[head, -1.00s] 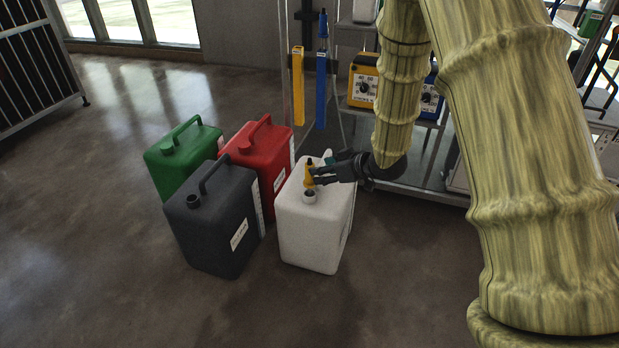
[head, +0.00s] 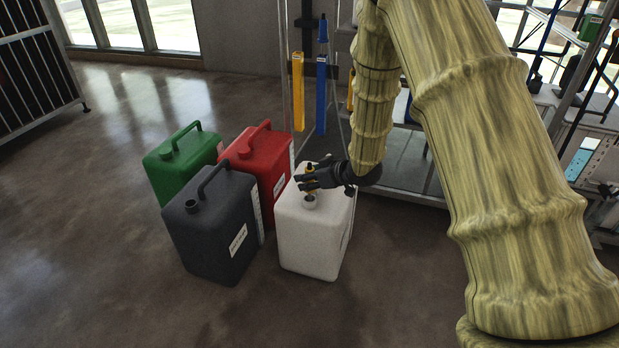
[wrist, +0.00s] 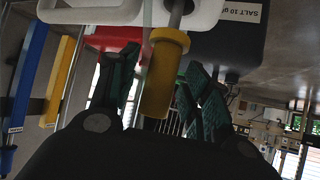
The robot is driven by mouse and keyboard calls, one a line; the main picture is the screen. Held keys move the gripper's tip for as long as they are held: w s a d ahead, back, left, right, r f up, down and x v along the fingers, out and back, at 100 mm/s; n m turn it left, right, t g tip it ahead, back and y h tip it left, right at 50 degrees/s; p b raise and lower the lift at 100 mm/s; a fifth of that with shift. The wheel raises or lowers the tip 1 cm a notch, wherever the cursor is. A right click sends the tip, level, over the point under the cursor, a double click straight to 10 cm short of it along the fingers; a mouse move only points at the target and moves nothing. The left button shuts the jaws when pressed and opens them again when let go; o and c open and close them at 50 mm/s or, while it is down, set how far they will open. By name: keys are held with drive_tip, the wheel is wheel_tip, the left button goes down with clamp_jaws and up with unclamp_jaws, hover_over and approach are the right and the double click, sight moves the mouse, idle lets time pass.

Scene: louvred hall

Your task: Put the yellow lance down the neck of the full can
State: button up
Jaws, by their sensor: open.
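The white can (head: 312,245) stands upright on the floor at the front right of the group of cans. The yellow lance's head (wrist: 165,75) sits between my green finger pads in the wrist view; in the head view my fingers partly cover the lance (head: 311,196). Its grey shaft runs into the white can's neck (wrist: 200,14), so the lance appears to stand in the neck. How deep it reaches is hidden. My gripper (wrist: 165,90) is open around the head, with a gap on the right finger's side. It also shows above the can in the head view (head: 310,180).
A dark can (head: 210,235), a red can (head: 265,160) and a green can (head: 180,160) stand close by on the left. Behind hang a yellow holder (head: 298,90) and a blue holder (head: 321,95) beside shelving. The floor in front is clear.

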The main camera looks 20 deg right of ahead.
drive_tip(key=shift+p, duration=0.6)
drive_tip(key=shift+c, duration=0.4)
clamp_jaws()
